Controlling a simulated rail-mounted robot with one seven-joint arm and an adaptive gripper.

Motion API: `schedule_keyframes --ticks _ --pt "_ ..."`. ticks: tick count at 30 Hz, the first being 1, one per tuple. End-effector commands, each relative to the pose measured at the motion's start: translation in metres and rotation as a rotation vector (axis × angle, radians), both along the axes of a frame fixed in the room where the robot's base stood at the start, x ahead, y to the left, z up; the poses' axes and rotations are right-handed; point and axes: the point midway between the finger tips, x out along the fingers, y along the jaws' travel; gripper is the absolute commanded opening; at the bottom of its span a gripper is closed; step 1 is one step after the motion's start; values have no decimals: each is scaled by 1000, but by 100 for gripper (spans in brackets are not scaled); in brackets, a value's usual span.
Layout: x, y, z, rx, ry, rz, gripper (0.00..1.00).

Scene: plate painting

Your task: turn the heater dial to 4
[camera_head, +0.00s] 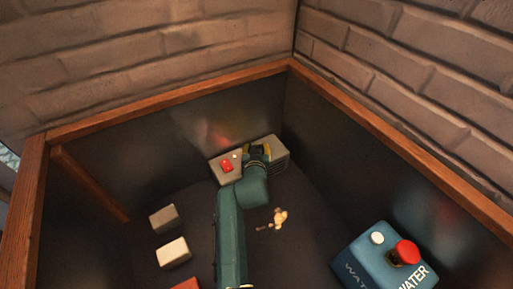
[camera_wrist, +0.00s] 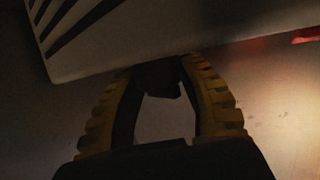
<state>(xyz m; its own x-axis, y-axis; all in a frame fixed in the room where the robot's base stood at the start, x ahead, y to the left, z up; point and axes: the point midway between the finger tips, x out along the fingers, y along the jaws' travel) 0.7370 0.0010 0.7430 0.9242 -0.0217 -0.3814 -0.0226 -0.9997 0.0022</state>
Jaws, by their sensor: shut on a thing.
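The heater (camera_head: 221,179) is a grey box with a vented side, standing in the far corner. It has a red switch (camera_head: 227,166) and a small pale spot on top. My gripper (camera_head: 257,148) is over the right part of the heater's top and hides the dial there in the head view. In the wrist view, the yellow-padded fingers of my gripper (camera_wrist: 162,75) are shut on a dark dial (camera_wrist: 160,78) next to the grey heater body (camera_wrist: 170,30). No dial number can be read.
A blue water box (camera_head: 350,249) with a red knob (camera_head: 407,251) stands at the lower right. Grey (camera_head: 164,218) and white (camera_head: 174,252) blocks lie at the left. A small tan figure (camera_head: 280,216) lies right of my arm. Dark walls with wooden rims enclose the space.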

Motion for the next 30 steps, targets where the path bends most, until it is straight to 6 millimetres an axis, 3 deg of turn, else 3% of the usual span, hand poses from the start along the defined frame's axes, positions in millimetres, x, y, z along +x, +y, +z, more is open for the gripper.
schedule_keyframes --ticks 2,12,27,28,30 --pt "0 2 -9 0 0 -40 5" --pt "0 1 -5 3 1 -158 5" --pt "-1 -1 -3 3 6 -177 5" --pt "-1 -1 -3 3 6 -177 45" --pt "-1 -1 -3 3 5 -177 58"
